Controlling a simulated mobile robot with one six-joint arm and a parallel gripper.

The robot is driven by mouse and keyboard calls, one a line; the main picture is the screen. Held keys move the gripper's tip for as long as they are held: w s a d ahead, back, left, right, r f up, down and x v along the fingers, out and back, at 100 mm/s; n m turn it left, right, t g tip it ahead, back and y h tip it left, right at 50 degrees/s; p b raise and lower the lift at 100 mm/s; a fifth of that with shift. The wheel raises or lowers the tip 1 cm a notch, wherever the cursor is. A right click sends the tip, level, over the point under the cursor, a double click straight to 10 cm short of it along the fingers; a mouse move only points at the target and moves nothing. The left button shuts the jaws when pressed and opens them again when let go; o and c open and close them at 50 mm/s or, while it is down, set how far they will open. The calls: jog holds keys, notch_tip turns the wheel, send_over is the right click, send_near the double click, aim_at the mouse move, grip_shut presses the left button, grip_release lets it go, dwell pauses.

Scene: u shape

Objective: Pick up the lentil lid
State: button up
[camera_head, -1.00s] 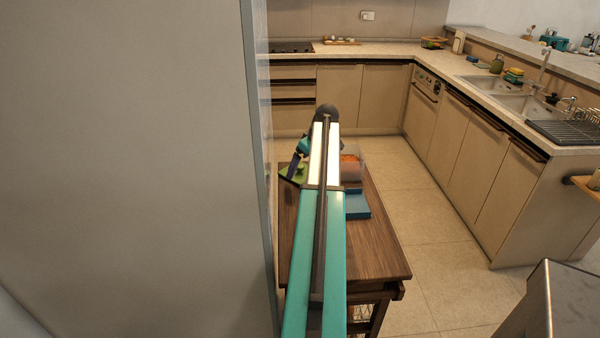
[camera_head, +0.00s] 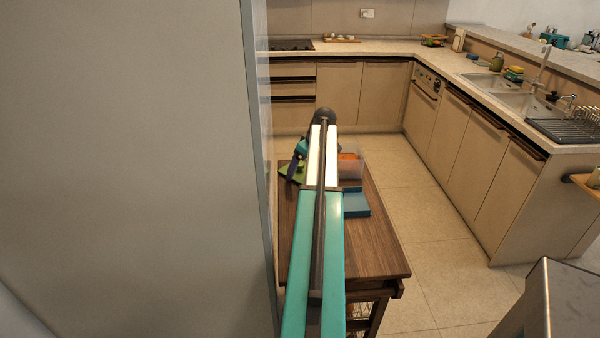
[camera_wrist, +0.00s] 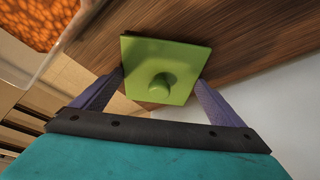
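The lentil lid is a green square plate with a round knob, in the wrist view (camera_wrist: 140,58), over the brown wooden table. In the head view the lid (camera_head: 288,172) shows at the table's far left, partly hidden by my arm. My gripper (camera_wrist: 160,82) is open, with its two purple fingers spread on either side of the lid and the knob between them. The fingertips are close to the lid's edges; I cannot tell if they touch. A clear container of orange lentils (camera_wrist: 40,28) is at the wrist view's upper left; it also shows in the head view (camera_head: 350,168).
The wooden table (camera_head: 375,250) has bare room at its front right. A blue box or block (camera_head: 356,205) lies on it beside my arm. A large grey panel (camera_head: 130,160) stands close on the left. Kitchen counters (camera_head: 480,100) line the back and right.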

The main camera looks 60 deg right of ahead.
jog(key=shift+r, duration=0.1)
dwell(0.3)
jog(key=shift+s+d+r+b, duration=0.15)
jog(key=shift+s+r+b, duration=0.05)
jog(key=shift+r+b, duration=0.2)
notch_tip(320, 180, up, 11)
jog(key=b, duration=0.2)
jog(key=s+d+b, duration=0.1)
jog(key=s+d, duration=0.2)
jog(key=s, duration=0.2)
jog(key=s+d+b, duration=0.1)
jog(key=s+d, duration=0.3)
jog(key=s, duration=0.1)
jog(key=s+d+b, duration=0.1)
jog(key=s+d, duration=0.3)
jog(key=s, duration=0.2)
jog(key=shift+d+f, duration=0.15)
jog(key=shift+f, duration=0.1)
jog(key=shift+r, duration=0.15)
